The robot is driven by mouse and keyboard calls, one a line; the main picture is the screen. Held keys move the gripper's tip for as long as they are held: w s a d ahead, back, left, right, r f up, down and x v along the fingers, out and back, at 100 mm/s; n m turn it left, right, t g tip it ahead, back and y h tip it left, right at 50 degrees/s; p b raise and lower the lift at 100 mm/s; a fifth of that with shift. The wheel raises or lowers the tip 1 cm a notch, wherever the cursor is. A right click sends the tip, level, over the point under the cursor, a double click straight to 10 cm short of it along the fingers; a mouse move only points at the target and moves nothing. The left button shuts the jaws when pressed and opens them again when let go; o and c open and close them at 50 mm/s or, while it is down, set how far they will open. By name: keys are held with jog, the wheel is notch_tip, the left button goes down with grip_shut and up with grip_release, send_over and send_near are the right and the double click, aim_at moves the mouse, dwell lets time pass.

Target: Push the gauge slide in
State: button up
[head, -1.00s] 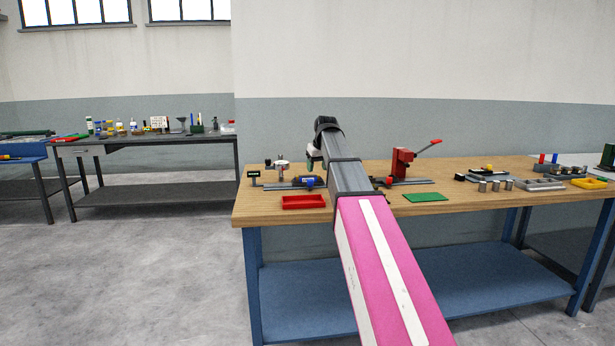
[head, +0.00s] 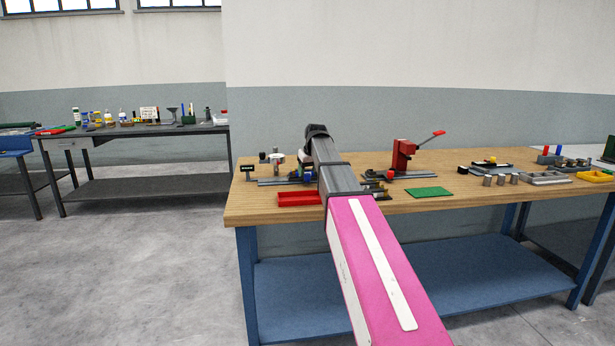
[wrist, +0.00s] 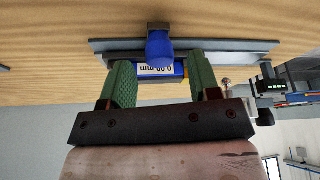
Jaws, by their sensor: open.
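The gauge slide shows in the wrist view as a blue block (wrist: 159,47) on a grey rail (wrist: 230,50). A small readout (wrist: 160,69) reading "0.00 mm" sits at it, with its text inverted. My gripper (wrist: 161,76) is open, with one green fingertip on each side of the readout. Nothing is clearly gripped, and I cannot tell whether the fingers touch the slide. In the head view the rail (head: 270,181) lies on the bench's left part. My arm hides much of the gripper and slide there.
A red tray (head: 298,199) lies in front of the rail on the wooden bench (head: 460,200). A red lever press (head: 403,157) and a green mat (head: 429,192) are to the right. A small stand with a dark readout (head: 249,172) is at the rail's left end.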

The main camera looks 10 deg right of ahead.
jog(key=shift+x, duration=1.3)
grip_shut()
jog(key=a, duration=1.2)
jog(key=shift+a, duration=0.15)
grip_release()
jog(key=shift+a, duration=0.15)
jog(key=v, duration=1)
jog(key=shift+s+r, duration=0.25)
jog(key=shift+r, duration=0.1)
